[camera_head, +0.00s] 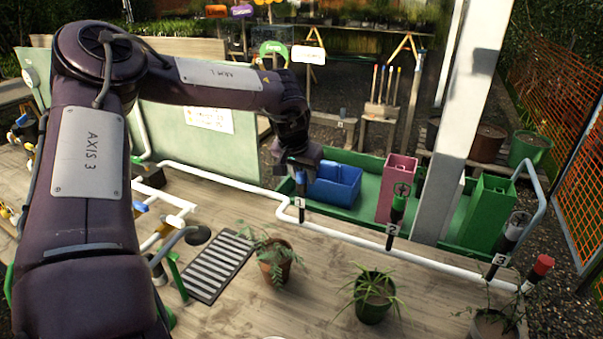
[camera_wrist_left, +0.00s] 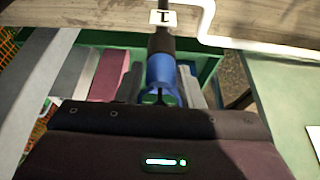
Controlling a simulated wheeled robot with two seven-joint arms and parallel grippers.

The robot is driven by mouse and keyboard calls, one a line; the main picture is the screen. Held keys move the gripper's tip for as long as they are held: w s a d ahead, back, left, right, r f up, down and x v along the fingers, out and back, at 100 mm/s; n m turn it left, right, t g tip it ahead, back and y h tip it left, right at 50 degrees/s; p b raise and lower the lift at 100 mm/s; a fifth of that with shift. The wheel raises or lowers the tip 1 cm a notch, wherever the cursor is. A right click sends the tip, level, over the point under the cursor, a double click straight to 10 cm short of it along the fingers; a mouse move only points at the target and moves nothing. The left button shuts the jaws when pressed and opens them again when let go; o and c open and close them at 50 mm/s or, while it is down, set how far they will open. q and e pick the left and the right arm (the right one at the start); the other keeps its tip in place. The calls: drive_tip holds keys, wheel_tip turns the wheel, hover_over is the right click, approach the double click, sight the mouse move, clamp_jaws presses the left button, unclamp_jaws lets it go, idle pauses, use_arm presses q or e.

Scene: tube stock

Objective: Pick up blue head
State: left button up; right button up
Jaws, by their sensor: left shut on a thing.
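The blue head (camera_head: 299,177) sits at the top of the dark riser marked 1 (camera_head: 301,206), on the white pipe line. In the left wrist view the blue head (camera_wrist_left: 160,72) lies between the grey fingers of my left gripper (camera_wrist_left: 161,88), with the dark riser in line with it. My left gripper (camera_head: 301,170) is shut on the blue head, reaching down from above in the head view. The gripper partly hides the head there. I cannot tell whether the head is still seated on the riser. My right gripper is not in view.
A green tray (camera_head: 280,187) behind the pipe holds a blue bin (camera_head: 336,185), a pink bin (camera_head: 395,190) and a green bin (camera_head: 489,212). A grey-white post (camera_head: 455,140) rises in front of it. Potted plants (camera_head: 374,295) stand in front.

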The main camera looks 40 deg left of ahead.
use_arm(q)
drive_tip(key=shift+r, duration=0.1)
drive_tip(key=shift+r, duration=0.25)
wheel_tip(320, 180, up, 9)
drive_tip(key=shift+w+r+b, duration=0.1)
drive_tip(key=shift+b, duration=1.05)
wheel_tip(320, 180, up, 10)
drive_tip(key=shift+r, duration=0.1)
wheel_tip(320, 180, up, 5)
drive_tip(key=p, duration=0.5)
hover_over(303, 170)
drive_tip(key=shift+w+a, duration=0.4)
